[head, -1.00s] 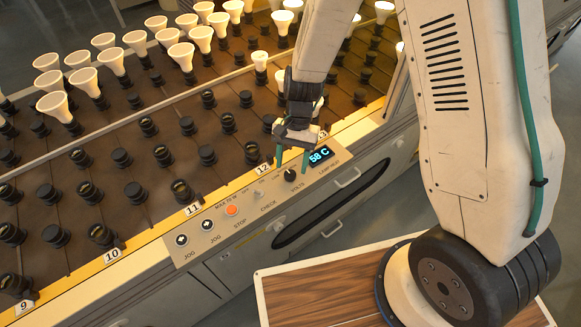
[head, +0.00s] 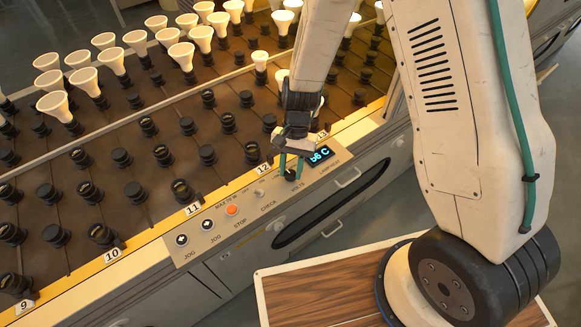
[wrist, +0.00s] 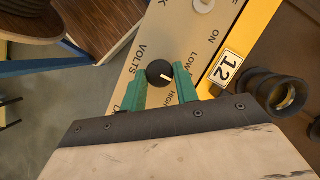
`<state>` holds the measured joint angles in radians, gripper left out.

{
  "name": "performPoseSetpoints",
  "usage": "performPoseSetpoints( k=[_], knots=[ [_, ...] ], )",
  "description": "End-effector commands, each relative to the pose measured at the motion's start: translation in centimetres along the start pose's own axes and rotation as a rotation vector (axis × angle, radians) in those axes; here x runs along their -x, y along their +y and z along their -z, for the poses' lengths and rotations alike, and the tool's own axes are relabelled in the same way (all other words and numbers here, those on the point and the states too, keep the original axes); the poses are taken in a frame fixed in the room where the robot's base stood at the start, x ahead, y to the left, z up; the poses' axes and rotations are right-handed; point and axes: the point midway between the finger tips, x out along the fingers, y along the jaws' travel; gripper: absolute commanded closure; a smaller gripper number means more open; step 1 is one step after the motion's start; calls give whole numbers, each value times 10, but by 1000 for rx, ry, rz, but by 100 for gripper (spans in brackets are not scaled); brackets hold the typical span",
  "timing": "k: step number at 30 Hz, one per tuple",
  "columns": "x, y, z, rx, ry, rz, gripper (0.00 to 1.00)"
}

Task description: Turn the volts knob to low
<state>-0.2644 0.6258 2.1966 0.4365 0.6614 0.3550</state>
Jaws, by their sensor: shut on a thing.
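The black round volts knob (head: 290,174) is on the sloped control panel (head: 222,222), left of the lit display. In the wrist view the knob (wrist: 158,71) has a white pointer mark aimed to the right, between the printed LOW and HIGH; exactly how close to either I cannot tell. My gripper (head: 291,167) is down at the panel, its green fingers on either side of the knob. In the wrist view my gripper (wrist: 162,77) is shut on the knob, which sits between the fingertips.
The blue-lit display (head: 321,155) sits right beside my gripper. A small switch (head: 259,193) and an orange stop button (head: 231,210) are left of the knob. Sockets and white bulbs (head: 181,55) fill the rack behind. A wooden-topped surface (head: 320,290) is in front.

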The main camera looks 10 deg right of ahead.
Motion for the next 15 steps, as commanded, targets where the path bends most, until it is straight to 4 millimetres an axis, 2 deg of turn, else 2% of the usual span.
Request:
performPoseSetpoints(
  k=[15],
  knots=[
    [0,-3,-1,322,0,-133,93]
  ],
)
